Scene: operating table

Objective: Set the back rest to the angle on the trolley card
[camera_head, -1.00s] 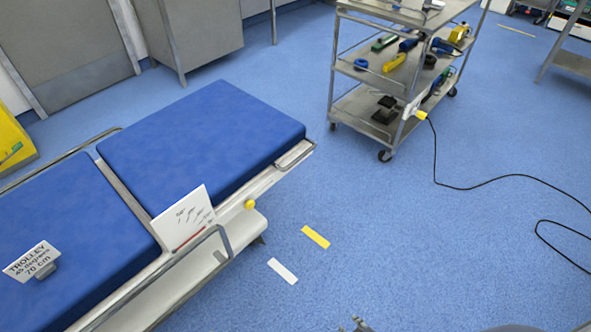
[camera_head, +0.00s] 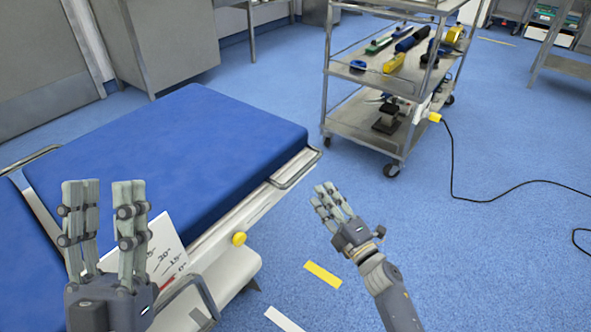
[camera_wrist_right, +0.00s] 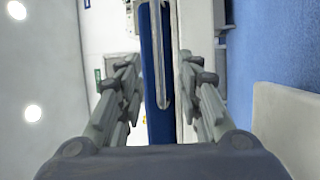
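The blue padded section (camera_head: 170,140) of the trolley bed lies flat in the head view; a second blue section (camera_head: 20,270) is at lower left. A white angle plate (camera_head: 165,240) with degree marks and a red line at 0° stands at the bed's side, partly behind my left gripper. A yellow knob (camera_head: 239,239) sits on the side frame. My left gripper (camera_head: 104,188) is open and empty, in front of the bed. My right gripper (camera_head: 330,190) is right of the bed, apart from it; the right wrist view shows its fingers (camera_wrist_right: 159,65) open and empty. The card is not visible now.
A metal cart (camera_head: 375,125) with tools stands at the back right. A black cable (camera_head: 452,165) with a yellow plug runs over the floor. A yellow strip (camera_head: 322,275) and a white strip (camera_head: 283,319) mark the floor. The floor right of the bed is mostly clear.

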